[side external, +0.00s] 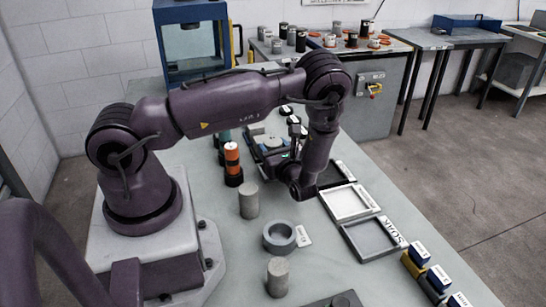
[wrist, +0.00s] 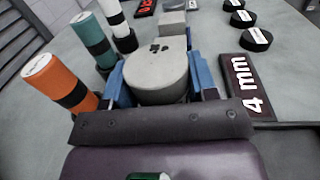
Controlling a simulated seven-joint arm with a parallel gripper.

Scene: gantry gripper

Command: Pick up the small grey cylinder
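In the wrist view a grey cylinder (wrist: 155,72) with dark marks on its top sits between the blue fingers of my gripper (wrist: 160,92). One finger is close on each side of it. I cannot tell whether they press on it, and its lower part is hidden by the gripper. In the side view my gripper (side external: 270,150) is low behind the wrist, partly hidden by it. Two other grey cylinders, a taller one (side external: 249,200) and another (side external: 278,277), stand upright on the table, clear of my gripper.
An orange-and-black cylinder (wrist: 48,78) and a teal one (wrist: 90,38) stand close left of my gripper. A "4 mm" label plate (wrist: 247,85) and black discs (wrist: 256,40) lie right. A grey ring (side external: 279,236) and shallow trays (side external: 350,202) are on the table.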

